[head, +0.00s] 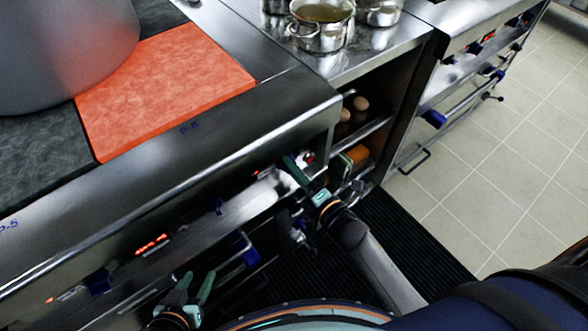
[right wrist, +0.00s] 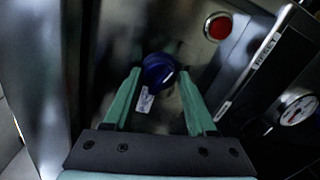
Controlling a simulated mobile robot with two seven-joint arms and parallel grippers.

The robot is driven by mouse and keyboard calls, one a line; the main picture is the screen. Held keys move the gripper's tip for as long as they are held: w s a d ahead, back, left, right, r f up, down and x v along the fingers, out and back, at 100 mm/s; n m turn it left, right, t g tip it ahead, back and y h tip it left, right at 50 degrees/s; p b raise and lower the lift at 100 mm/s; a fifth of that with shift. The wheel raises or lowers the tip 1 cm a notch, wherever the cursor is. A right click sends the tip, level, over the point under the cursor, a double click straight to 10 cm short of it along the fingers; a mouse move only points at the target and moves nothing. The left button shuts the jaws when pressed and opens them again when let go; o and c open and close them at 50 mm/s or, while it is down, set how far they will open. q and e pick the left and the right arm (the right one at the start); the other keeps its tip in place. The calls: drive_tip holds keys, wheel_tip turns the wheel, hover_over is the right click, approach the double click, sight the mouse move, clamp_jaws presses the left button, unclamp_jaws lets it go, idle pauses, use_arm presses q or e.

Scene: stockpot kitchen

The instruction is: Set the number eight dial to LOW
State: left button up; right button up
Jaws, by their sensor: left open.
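A dark blue dial (right wrist: 158,72) on the steel front panel shows in the right wrist view, with a small white label (right wrist: 145,99) beside it. The label's writing is too small to read. My right gripper (head: 303,173) is at the range front below the worktop corner. Its two green fingers stand apart on either side of the dial, and I cannot tell whether they touch it. In the head view this dial is hidden at the gripper. My left gripper (head: 196,283) is open and empty, low in front of the panel.
A red round button (right wrist: 218,26) and a gauge (right wrist: 298,110) are near the dial. A large stockpot (head: 60,45) stands on the range. Other blue knobs (head: 99,283) line the front.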

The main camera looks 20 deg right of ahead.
drive_tip(key=o, duration=0.3)
drive_tip(key=v, duration=1.2)
drive_tip(key=shift+s, duration=0.3)
